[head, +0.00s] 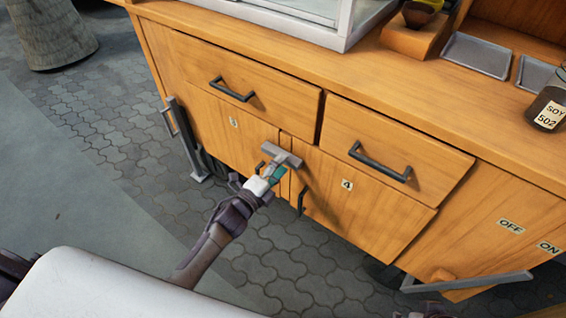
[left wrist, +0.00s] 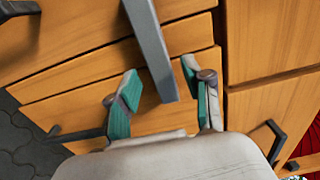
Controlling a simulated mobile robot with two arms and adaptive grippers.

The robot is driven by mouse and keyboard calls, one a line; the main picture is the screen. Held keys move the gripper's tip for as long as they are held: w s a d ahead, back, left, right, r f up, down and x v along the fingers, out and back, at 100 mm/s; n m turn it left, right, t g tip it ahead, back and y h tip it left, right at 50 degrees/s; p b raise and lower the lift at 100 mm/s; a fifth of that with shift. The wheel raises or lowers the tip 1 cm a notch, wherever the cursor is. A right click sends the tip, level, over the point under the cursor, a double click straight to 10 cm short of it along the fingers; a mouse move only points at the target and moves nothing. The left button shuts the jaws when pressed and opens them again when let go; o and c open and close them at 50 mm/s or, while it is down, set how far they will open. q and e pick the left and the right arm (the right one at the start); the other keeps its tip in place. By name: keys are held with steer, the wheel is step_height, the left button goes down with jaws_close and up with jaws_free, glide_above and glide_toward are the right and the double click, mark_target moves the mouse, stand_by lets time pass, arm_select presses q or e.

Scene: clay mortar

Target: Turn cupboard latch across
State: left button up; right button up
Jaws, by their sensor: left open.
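The cupboard latch (head: 284,153) is a grey bar on the front of the wooden cupboard, near the gap between the two doors below the drawers. In the left wrist view the grey latch bar (left wrist: 150,45) runs down from the top edge, and its lower end lies between my fingers. My left gripper (head: 271,174) is open at the latch, with teal pads on its fingers. In the left wrist view its fingers (left wrist: 161,72) stand apart on either side of the bar. I cannot tell whether either finger touches it.
Dark handles sit on the left drawer (head: 232,89), the right drawer (head: 380,162) and the right door (head: 301,201). A grey bar (head: 470,283) lies low at the right, below the OFF and ON labels. A soy jar (head: 548,108) stands on the counter. Paved floor lies at left.

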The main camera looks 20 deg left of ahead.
arm_select(q)
steer(key=v, duration=1)
steer(key=shift+s, duration=0.2)
